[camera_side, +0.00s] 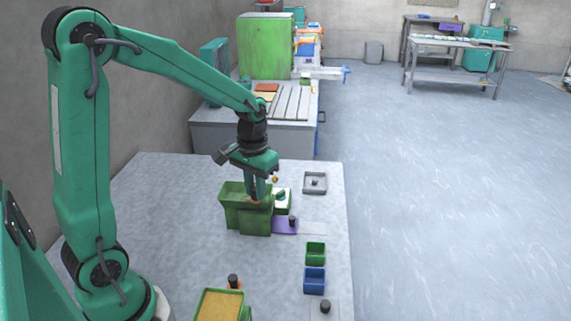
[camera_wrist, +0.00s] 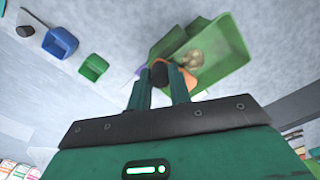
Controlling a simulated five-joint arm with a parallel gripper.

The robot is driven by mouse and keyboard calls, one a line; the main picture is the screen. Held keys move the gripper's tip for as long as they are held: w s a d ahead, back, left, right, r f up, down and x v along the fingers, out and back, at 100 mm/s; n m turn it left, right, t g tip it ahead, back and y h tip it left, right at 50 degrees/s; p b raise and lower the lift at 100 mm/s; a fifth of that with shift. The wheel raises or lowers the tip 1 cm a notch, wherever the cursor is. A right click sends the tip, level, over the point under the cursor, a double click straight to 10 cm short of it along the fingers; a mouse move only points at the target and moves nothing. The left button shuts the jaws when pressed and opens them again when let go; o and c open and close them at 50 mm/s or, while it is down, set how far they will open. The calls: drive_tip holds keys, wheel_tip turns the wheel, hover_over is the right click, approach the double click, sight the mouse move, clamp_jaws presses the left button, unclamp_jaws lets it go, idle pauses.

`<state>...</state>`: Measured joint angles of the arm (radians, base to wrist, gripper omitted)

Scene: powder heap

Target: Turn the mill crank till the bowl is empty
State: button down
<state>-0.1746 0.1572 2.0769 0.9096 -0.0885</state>
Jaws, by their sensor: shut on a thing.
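The green mill (camera_side: 256,221) stands on the grey table, with its open green bowl (camera_side: 231,193) on top. In the wrist view the bowl (camera_wrist: 225,60) holds a small beige heap of powder (camera_wrist: 206,55) at its bottom; much of the floor around it is bare. My gripper (camera_side: 257,198) is over the mill, pointing down. In the wrist view my gripper (camera_wrist: 163,85) is shut on the black crank knob (camera_wrist: 159,71), with a finger on each side. The orange crank (camera_wrist: 187,80) shows beside the fingers. The fingers hide part of the crank.
A purple plate (camera_side: 281,226) with a black knob (camera_side: 292,221) lies right of the mill. A green bin (camera_side: 315,253), a blue bin (camera_side: 315,280) and a grey tray (camera_side: 315,183) stand near the right edge. A green box of yellow powder (camera_side: 218,307) is in front.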

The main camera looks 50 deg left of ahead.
drive_tip(key=shift+a+r, duration=0.1)
drive_tip(key=shift+a, duration=0.05)
drive_tip(key=shift+s+a, duration=0.5)
drive_tip(key=shift+a, duration=0.05)
drive_tip(key=shift+s+a, duration=0.35)
drive_tip(key=shift+a, duration=0.5)
drive_tip(key=shift+a, duration=0.1)
drive_tip(key=shift+w+a, duration=0.1)
drive_tip(key=shift+a, duration=0.75)
drive_tip(key=shift+a, duration=0.1)
drive_tip(key=shift+w+a, duration=0.4)
drive_tip(key=shift+a, duration=0.3)
